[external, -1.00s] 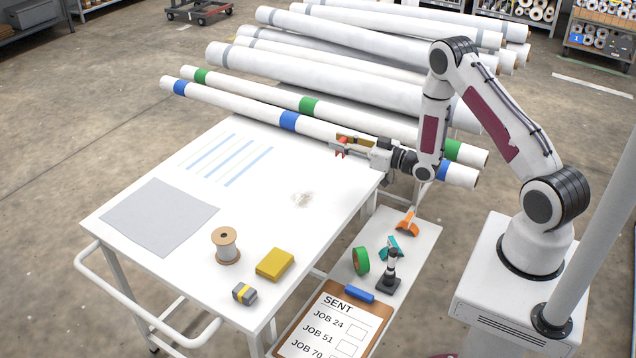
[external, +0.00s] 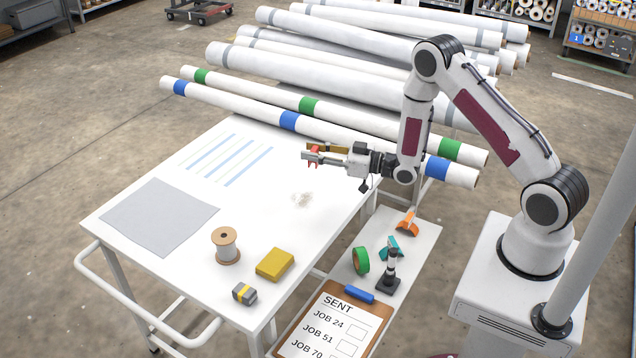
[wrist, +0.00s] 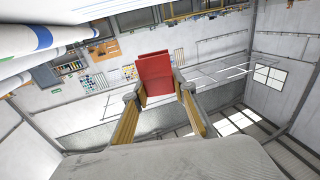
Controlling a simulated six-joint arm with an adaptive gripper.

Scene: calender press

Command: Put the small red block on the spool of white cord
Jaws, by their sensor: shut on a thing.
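The small red block (wrist: 155,76) is between the fingertips of my gripper (wrist: 157,92), which is shut on it. In the external view my gripper (external: 314,155) points left above the far right part of the white table, and the red block shows partly at its tip. The spool of white cord (external: 226,246) stands upright near the table's front, with brown end discs and a dark hole in its top. My gripper is well behind and to the right of the spool.
A yellow block (external: 275,264) and a grey block with a yellow band (external: 244,294) lie right of the spool. A grey sheet (external: 160,216) lies to its left. Long white rolls (external: 330,128) lie behind the table. The table's middle is mostly clear.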

